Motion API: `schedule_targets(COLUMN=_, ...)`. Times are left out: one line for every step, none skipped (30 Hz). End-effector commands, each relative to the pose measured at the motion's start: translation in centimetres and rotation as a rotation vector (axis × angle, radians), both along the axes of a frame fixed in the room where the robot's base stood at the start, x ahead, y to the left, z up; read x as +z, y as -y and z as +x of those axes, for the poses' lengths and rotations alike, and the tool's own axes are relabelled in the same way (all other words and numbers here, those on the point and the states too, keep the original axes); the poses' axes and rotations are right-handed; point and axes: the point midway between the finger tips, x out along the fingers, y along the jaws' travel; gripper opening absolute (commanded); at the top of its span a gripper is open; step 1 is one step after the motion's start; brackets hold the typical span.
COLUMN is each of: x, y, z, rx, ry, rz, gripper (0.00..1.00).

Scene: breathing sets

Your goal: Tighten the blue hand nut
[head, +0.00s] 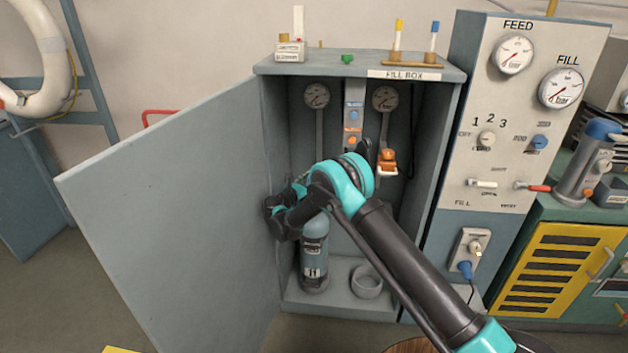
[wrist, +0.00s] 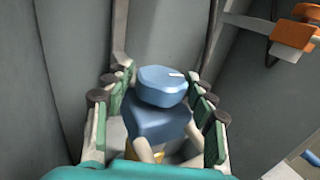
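The blue hand nut (wrist: 162,84) is a rounded, many-sided knob with a small white mark on top. It sits above a blue block (wrist: 155,122) in the wrist view. My gripper (wrist: 158,90) has its green-padded fingers on both sides of the nut, with narrow gaps showing, so it looks open around it. In the head view my gripper (head: 285,215) is inside the fill box, near the top of the grey-blue cylinder (head: 314,262). The nut is hidden by my arm there.
The fill box (head: 268,110) stands open, its large door (head: 165,205) swung to the left. An orange fitting (head: 388,156) hangs inside at the right; it also shows in the wrist view (wrist: 290,34). A round holder (head: 367,286) is empty beside the cylinder.

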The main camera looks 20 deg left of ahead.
Motion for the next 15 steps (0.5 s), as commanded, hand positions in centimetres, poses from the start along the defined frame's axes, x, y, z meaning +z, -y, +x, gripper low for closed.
schedule_targets(x=0.0, y=0.0, z=0.0, rx=0.0, ry=0.0, rz=0.0, gripper=0.65)
schedule_targets(x=0.0, y=0.0, z=0.0, rx=0.0, ry=0.0, rz=0.0, gripper=0.66)
schedule_targets(x=0.0, y=0.0, z=0.0, rx=0.0, ry=0.0, rz=0.0, gripper=0.66)
schedule_targets(x=0.0, y=0.0, z=0.0, rx=0.0, ry=0.0, rz=0.0, gripper=0.66)
schedule_targets(x=0.0, y=0.0, z=0.0, rx=0.0, ry=0.0, rz=0.0, gripper=0.66)
schedule_targets(x=0.0, y=0.0, z=0.0, rx=0.0, ry=0.0, rz=0.0, gripper=0.66)
schedule_targets(x=0.0, y=0.0, z=0.0, rx=0.0, ry=0.0, rz=0.0, gripper=0.66)
schedule_targets(x=0.0, y=0.0, z=0.0, rx=0.0, ry=0.0, rz=0.0, gripper=0.66)
schedule_targets(x=0.0, y=0.0, z=0.0, rx=0.0, ry=0.0, rz=0.0, gripper=0.66)
schedule_targets(x=0.1, y=0.0, z=0.0, rx=0.0, ry=0.0, rz=0.0, gripper=0.66)
schedule_targets(x=0.2, y=0.0, z=0.0, rx=0.0, ry=0.0, rz=0.0, gripper=0.66)
schedule_targets(x=0.4, y=0.0, z=0.0, rx=0.0, ry=0.0, rz=0.0, gripper=0.66)
schedule_targets(x=0.7, y=0.0, z=0.0, rx=0.0, ry=0.0, rz=0.0, gripper=0.66)
schedule_targets(x=1.0, y=0.0, z=0.0, rx=0.0, ry=0.0, rz=0.0, gripper=0.66)
schedule_targets(x=1.5, y=0.0, z=0.0, rx=0.0, ry=0.0, rz=0.0, gripper=0.66)
